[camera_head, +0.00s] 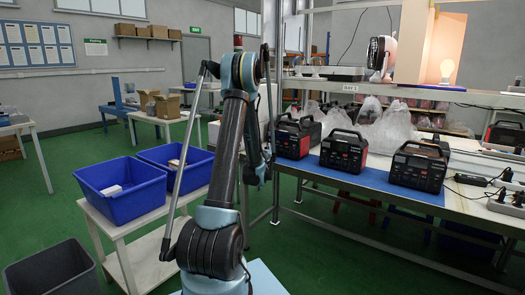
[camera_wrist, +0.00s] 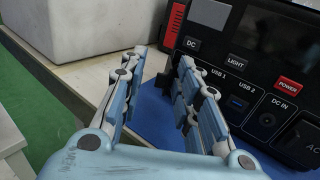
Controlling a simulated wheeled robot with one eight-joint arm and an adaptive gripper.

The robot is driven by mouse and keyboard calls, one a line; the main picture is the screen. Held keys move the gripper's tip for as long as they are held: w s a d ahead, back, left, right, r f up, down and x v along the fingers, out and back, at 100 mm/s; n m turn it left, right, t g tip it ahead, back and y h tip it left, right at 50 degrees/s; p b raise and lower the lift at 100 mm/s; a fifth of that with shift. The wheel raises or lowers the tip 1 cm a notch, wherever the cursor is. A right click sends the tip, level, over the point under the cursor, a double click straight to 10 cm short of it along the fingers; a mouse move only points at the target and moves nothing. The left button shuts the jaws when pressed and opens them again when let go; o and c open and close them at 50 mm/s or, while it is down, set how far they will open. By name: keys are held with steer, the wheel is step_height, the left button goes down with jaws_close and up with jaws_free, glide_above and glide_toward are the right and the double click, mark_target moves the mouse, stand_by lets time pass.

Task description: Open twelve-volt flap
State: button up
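The front panel of a black power station (camera_wrist: 262,60) fills the right of the wrist view. It carries DC, LIGHT, USB 1, USB 2, DC IN, POWER and AC labels. A red POWER button (camera_wrist: 288,85) and a round DC IN port (camera_wrist: 267,118) show. No flap is clearly marked as twelve-volt; the panel area below the DC label is partly hidden behind my right finger. My gripper (camera_wrist: 164,58) is open and empty, its fingertips apart at the panel's left side. In the head view a black and red power station (camera_head: 293,138) stands beside my arm.
More power stations (camera_head: 343,150) stand on a blue mat (camera_head: 385,182) on the workbench. Plastic bags (camera_head: 385,130) lie behind them. Blue bins (camera_head: 121,188) stand on a low table at left. A pale block (camera_wrist: 80,25) sits left of the gripper in the wrist view.

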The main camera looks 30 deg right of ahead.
steer(key=shift+w+d, duration=0.15)
steer(key=shift+w, duration=0.05)
jaws_close()
stand_by(0.3)
